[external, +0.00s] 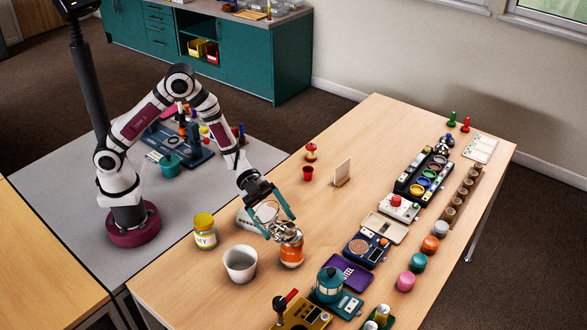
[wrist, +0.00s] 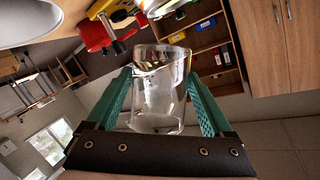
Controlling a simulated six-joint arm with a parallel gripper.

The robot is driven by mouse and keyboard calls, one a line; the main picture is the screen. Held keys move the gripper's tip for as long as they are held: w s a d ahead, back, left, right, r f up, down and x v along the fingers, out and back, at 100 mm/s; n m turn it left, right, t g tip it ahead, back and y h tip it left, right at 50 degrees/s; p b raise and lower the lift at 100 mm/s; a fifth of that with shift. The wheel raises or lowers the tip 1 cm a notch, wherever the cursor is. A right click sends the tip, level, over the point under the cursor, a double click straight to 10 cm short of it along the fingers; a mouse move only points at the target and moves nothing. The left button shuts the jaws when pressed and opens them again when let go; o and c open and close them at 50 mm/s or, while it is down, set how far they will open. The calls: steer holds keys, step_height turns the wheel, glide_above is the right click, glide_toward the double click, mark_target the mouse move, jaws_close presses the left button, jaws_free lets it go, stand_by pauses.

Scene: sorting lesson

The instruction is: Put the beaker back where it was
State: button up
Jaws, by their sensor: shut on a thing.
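My gripper (external: 279,213) is shut on a clear glass beaker (wrist: 158,95), with one green finger on each side of it in the wrist view. In the external view the beaker (external: 284,231) shows at the fingertips, just above an orange jar (external: 291,253) in the picture. I cannot tell whether the beaker touches the jar or is in front of it. The beaker looks empty.
A white cup (external: 240,263) and a yellow-lidded jar (external: 205,231) stand left of the gripper. A purple box (external: 349,273), a teal lantern (external: 329,283) and a blue device (external: 366,249) lie to the right. The wooden table (external: 335,215) has bare room behind the gripper.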

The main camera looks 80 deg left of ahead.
mark_target(289, 221)
steer(key=shift+w+n+g+y, duration=0.4)
steer(key=shift+w+n+g, duration=0.4)
steer(key=shift+w+n, duration=0.35)
steer(key=shift+w+f+n+g+y, duration=0.3)
steer(key=shift+w+n+g, duration=0.3)
steer(key=shift+n, duration=0.35)
